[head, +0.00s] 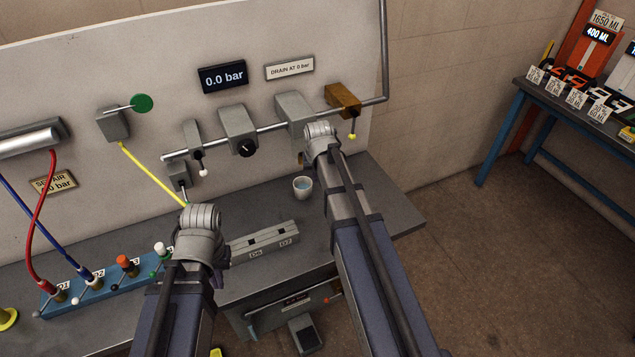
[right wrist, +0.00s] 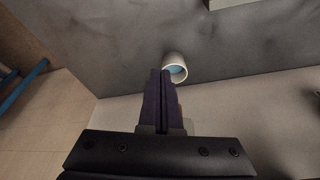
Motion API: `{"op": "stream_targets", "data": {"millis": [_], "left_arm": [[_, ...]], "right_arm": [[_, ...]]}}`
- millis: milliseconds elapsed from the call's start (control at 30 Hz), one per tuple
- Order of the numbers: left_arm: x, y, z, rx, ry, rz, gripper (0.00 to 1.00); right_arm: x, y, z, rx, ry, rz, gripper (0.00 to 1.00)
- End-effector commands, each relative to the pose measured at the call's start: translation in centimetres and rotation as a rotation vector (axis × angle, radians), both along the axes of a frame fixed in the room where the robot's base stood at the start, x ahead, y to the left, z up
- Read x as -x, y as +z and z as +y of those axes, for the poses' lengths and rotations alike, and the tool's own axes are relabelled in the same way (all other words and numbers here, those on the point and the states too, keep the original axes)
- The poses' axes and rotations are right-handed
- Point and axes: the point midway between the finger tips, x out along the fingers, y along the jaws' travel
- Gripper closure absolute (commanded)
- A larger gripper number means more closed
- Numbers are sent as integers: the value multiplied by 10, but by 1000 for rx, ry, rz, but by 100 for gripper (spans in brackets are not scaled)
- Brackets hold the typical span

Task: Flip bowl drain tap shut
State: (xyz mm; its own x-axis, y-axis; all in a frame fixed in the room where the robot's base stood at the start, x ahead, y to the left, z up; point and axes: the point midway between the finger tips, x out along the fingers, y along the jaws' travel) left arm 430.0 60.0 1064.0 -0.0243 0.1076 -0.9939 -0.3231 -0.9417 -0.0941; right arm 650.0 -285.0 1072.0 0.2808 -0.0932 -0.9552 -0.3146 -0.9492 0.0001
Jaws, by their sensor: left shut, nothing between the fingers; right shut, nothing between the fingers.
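A white cup (head: 302,187) with bluish liquid stands on the grey bench below a grey block (head: 295,115) on the wall pipe. A small brass-coloured piece (head: 301,159) shows under that block, partly covered by my right arm; I cannot tell whether it is the bowl drain tap or how its lever lies. In the right wrist view my right gripper (right wrist: 160,74) is shut and empty, its tips appearing beside the cup (right wrist: 175,68); I cannot tell the gap. My left gripper (head: 218,277) is shut and empty, mostly hidden behind its wrist, near the hose rack.
The gauge (head: 222,77) reads 0.0 bar beside a "DRAIN AT 0 bar" sign (head: 289,68). A brass block (head: 343,97) with a yellow-tipped lever (head: 352,136) is on the pipe's right. A grey slotted block (head: 264,243) and blue hose rack (head: 105,284) occupy the bench.

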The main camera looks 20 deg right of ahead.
Motion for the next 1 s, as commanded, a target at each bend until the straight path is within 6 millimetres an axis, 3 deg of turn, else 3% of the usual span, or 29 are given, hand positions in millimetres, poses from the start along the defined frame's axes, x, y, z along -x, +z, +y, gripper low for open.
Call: {"op": "stream_targets", "data": {"millis": [33,200,533,733,1000], "left_arm": [[0,-1,0,0,-1,0,100],[0,-3,0,0,-1,0,100],[0,-2,0,0,-1,0,100],[0,-2,0,0,-1,0,100],[0,-2,0,0,-1,0,100]], "right_arm": [[-13,-1,-4,0,0,0,100],[-24,-3,-8,0,0,0,100],[-24,-2,-9,0,-1,0,100],[-29,-2,-28,0,-2,0,100],[-28,-2,-27,0,0,0,100]]}}
